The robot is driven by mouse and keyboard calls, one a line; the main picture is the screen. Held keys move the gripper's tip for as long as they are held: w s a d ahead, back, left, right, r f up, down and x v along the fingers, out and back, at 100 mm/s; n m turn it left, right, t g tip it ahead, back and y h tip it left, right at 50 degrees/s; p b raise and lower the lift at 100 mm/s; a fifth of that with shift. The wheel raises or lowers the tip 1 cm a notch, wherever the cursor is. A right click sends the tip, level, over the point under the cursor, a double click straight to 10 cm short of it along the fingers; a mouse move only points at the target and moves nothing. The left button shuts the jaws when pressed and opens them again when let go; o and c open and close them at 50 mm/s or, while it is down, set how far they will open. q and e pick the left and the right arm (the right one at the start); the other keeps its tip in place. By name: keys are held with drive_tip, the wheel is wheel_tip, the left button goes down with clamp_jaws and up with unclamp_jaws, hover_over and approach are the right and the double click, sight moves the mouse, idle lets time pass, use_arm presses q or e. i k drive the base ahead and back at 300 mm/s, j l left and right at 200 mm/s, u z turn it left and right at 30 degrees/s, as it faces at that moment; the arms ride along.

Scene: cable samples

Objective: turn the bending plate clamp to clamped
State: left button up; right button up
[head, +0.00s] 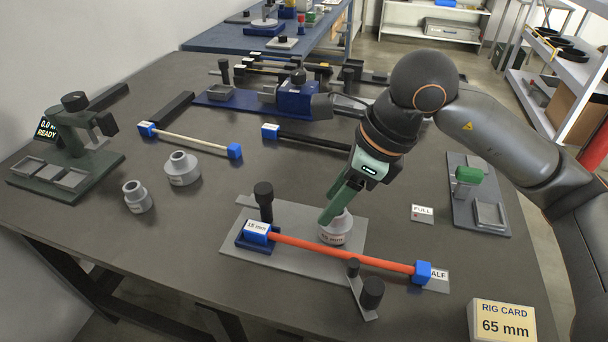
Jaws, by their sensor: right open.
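The bending plate (305,258) is a grey plate at the front middle of the table. At its left end is a dark blue clamp block with a black upright knob (263,195) behind it; whether the clamp is clamped I cannot tell. An orange cable (340,251) with blue end blocks runs across the plate, its left end at the clamp block. A light grey round former (337,233) stands on the plate behind the cable. My right gripper (332,207), with green fingers, is open at the former, partly covering it; contact is unclear. My left gripper is out of view.
A pivoting arm with black knobs (371,293) sits at the plate's front right. Two loose grey formers (183,168) stand at the left. A rig card (504,318) reads 65 mm. White and black cables lie behind the plate. Bare table is clear left of the plate.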

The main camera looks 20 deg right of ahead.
sight(263, 193)
drive_tip(key=k, duration=1)
